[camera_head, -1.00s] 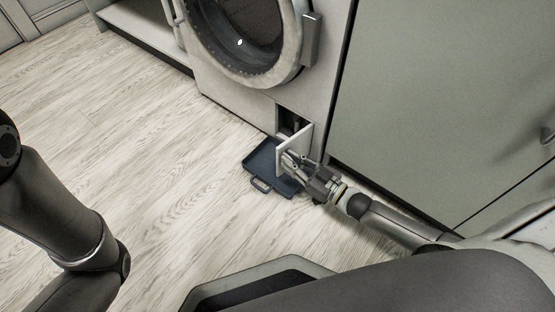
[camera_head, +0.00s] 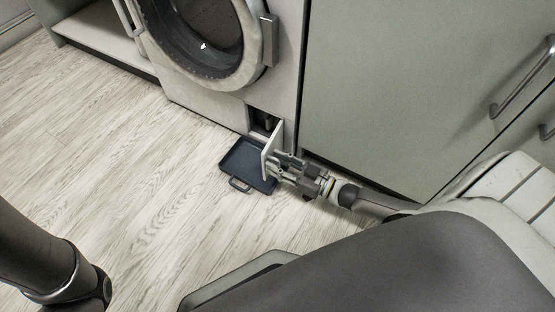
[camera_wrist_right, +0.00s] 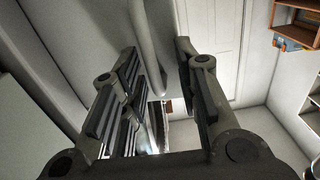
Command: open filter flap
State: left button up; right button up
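The filter flap (camera_head: 271,142) is a small pale panel low on the front of the washing machine (camera_head: 215,99). It stands swung out from the front, attached at its right side, and the dark filter recess (camera_head: 262,119) shows behind it. My right gripper (camera_head: 271,165) is low by the flap's outer edge, on the flap's right side. Whether it touches the flap is unclear. In the right wrist view the right gripper's fingers (camera_wrist_right: 165,100) are apart, with nothing visibly held between them. My left gripper is out of view.
A dark blue tray (camera_head: 232,168) with a handle lies on the wooden floor under the flap. A green-grey cabinet (camera_head: 400,80) stands right of the machine, close to my right arm. An open shelf (camera_head: 95,35) is at upper left. The floor at left is clear.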

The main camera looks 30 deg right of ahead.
jog(key=v, duration=1.2)
dwell(0.4)
